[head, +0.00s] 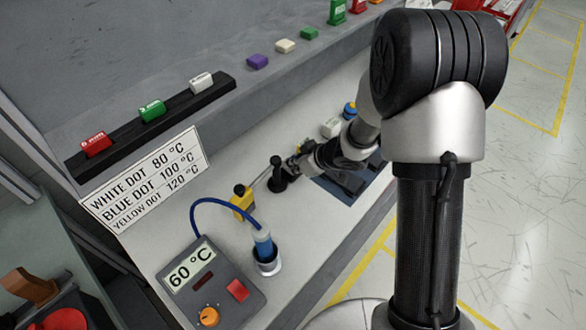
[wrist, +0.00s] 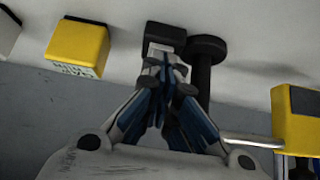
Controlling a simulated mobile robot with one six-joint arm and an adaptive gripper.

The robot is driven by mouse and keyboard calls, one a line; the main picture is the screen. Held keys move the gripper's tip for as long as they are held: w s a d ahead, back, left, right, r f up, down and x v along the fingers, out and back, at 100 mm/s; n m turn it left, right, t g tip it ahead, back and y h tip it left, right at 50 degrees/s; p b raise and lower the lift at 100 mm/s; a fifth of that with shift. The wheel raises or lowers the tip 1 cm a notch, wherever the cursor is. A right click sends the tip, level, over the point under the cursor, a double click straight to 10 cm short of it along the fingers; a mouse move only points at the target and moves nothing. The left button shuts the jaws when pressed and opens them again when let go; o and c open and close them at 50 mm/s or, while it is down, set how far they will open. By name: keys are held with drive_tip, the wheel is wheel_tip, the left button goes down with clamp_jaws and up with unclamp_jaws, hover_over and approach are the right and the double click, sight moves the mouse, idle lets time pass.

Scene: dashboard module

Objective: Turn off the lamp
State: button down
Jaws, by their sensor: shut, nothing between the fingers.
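No lamp is clearly recognisable, and I see no glow. A black upright fixture with a round base (head: 278,184) stands on the grey bench, possibly the lamp. In the wrist view a black post with a round end (wrist: 207,58) and a small black block with a pale face (wrist: 165,37) lie side by side. My gripper (head: 292,165) is just beside the black fixture. In the wrist view my gripper (wrist: 168,72) is shut and empty, with its tips over the pale-faced block. Whether they touch it I cannot tell.
A yellow block with a metal rod (wrist: 298,118) stands close on the right. Another yellow block (wrist: 77,47) is on the left. A temperature sign (head: 147,180) stands behind.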

drive_tip(key=shift+w+a+r, duration=0.1)
drive_tip(key=shift+a+r, duration=0.05)
drive_tip(key=shift+w+a+r+p, duration=0.1)
drive_tip(key=shift+w+a+p, duration=0.4)
drive_tip(key=shift+p, duration=0.2)
